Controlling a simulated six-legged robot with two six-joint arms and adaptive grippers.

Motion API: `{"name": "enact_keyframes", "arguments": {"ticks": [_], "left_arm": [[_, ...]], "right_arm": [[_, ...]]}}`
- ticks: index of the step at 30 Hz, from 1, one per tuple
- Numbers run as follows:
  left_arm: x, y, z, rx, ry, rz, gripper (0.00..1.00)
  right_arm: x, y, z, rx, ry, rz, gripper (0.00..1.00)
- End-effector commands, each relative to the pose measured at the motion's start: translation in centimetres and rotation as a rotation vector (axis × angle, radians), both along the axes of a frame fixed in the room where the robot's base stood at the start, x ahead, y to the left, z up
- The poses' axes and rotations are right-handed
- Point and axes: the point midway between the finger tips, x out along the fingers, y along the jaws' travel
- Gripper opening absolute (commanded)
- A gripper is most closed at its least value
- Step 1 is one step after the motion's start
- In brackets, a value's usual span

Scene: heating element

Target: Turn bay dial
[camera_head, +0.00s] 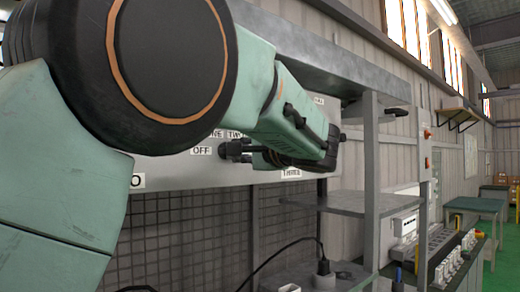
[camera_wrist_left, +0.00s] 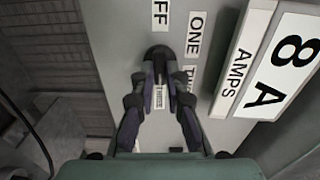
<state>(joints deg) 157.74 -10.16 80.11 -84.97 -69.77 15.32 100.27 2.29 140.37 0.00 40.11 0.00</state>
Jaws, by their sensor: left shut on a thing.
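The bay dial (camera_wrist_left: 158,52) is a dark knob on a grey panel (camera_head: 170,172). In the left wrist view, labels for OFF (camera_wrist_left: 160,14), ONE (camera_wrist_left: 195,34), TWO and THREE (camera_wrist_left: 159,97) surround it. My left gripper (camera_wrist_left: 161,78) is shut on the dial, its two dark fingers converging on the knob from both sides. In the head view, the left gripper (camera_head: 240,150) reaches the panel just right of the OFF label (camera_head: 201,151), and my arm covers much of the panel. The dial's exact pointing direction is hard to tell. My right gripper is in neither view.
Large "8 A" and AMPS plates (camera_wrist_left: 241,70) sit beside the dial. Below the panel is a dark mesh (camera_head: 190,235). A grey shelf frame (camera_head: 371,190) stands right of the arm, with a black plug and cable (camera_head: 322,266) low down. Benches (camera_head: 480,212) stand farther right.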

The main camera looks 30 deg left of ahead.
Motion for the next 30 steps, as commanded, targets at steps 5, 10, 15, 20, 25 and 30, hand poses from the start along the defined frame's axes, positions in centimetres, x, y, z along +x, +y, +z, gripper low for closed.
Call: {"name": "enact_keyframes", "arguments": {"ticks": [5,10,15,20,25,30], "left_arm": [[-0.05,0.05,0.14,0.016,0.033,0.002,0.00],[-0.05,0.04,0.15,0.022,0.045,0.002,0.00],[-0.05,0.04,0.16,0.022,0.046,0.001,0.00],[-0.05,0.03,0.18,0.023,0.046,0.001,0.14],[-0.04,0.03,0.14,0.022,0.045,0.001,0.28],[-0.02,0.01,0.09,0.021,0.045,0.000,0.36]], "right_arm": [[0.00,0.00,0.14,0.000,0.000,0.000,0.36],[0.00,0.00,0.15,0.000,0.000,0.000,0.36],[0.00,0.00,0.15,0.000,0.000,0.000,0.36],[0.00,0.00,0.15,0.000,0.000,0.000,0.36],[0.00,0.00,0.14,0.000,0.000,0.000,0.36],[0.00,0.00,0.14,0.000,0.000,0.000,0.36]]}}
